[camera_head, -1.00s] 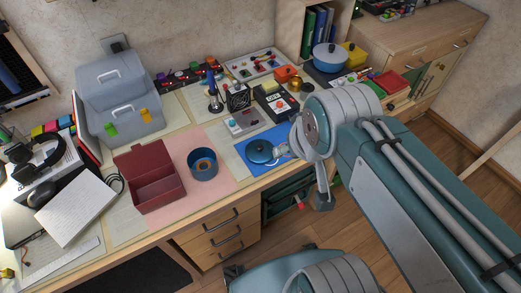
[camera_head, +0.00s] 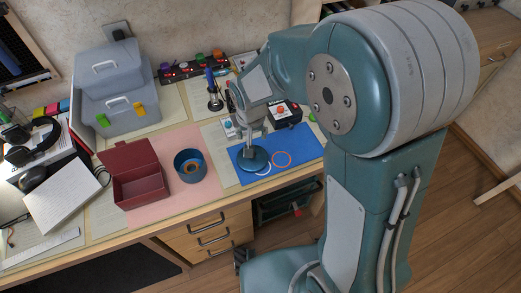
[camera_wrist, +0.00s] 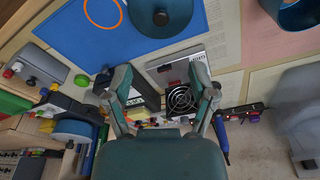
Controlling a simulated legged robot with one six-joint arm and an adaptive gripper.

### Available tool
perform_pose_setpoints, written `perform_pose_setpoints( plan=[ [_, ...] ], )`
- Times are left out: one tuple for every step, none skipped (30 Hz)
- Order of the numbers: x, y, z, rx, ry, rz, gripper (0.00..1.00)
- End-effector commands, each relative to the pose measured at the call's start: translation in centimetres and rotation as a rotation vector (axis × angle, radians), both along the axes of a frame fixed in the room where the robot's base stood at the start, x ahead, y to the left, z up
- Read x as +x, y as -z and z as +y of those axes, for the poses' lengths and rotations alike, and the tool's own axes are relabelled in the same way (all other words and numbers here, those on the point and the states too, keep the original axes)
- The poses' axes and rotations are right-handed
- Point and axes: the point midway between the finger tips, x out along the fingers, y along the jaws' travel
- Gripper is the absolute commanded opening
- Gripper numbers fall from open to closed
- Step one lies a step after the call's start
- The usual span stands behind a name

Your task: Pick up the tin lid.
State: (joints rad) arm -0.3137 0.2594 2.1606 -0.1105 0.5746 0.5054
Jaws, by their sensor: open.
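The tin lid (camera_head: 257,161), round and dark teal, lies on the blue mat (camera_head: 303,139) in the head view. In the wrist view the lid (camera_wrist: 158,25) is cut by the top edge, and its knob shows. My gripper (camera_wrist: 161,74) is open and empty there, with the lid beyond its fingertips. In the head view my arm reaches down over the mat from behind the lid, and the gripper hides part of it. I cannot tell the height gap.
A white ring (camera_head: 263,170) and an orange ring (camera_head: 282,159) lie close by the lid. A black fan (camera_wrist: 181,98) and a grey device (camera_wrist: 186,58) stand between or near my fingers in the wrist view. A maroon open box (camera_head: 139,189) stands left of the tin.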

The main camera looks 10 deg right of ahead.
Motion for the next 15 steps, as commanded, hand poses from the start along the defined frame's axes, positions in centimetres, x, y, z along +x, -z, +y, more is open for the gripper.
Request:
perform_pose_setpoints(
  plan=[
    [0.1, 0.7, 0.4, -0.002, 0.000, 0.007, 0.73],
    [0.2, 1.0, 0.5, -0.003, 0.001, 0.009, 0.73],
    [0.2, 1.2, 0.7, -0.004, 0.001, 0.010, 0.73],
    [0.3, 1.4, 0.8, -0.005, 0.002, 0.012, 0.73],
    [0.3, 1.6, 0.8, -0.005, 0.002, 0.013, 0.73],
    [0.4, 2.1, 0.9, -0.006, 0.003, 0.014, 0.73],
    [0.4, 2.5, 0.9, -0.008, 0.003, 0.015, 0.73],
    [0.5, 2.9, 0.9, -0.008, 0.003, 0.015, 0.73],
    [0.5, 3.7, 1.0, -0.009, 0.003, 0.017, 0.73],
    [0.6, 4.2, 1.0, -0.009, 0.003, 0.016, 0.73],
    [0.7, 4.7, 1.0, -0.008, 0.003, 0.017, 0.73],
    [0.8, 5.3, 0.9, -0.008, 0.003, 0.016, 0.73],
    [0.8, 5.7, 0.8, -0.007, 0.002, 0.015, 0.73],
    [0.9, 6.1, 0.8, -0.007, 0.002, 0.016, 0.73],
    [1.0, 6.4, 0.7, -0.005, 0.002, 0.015, 0.73]
  ],
)
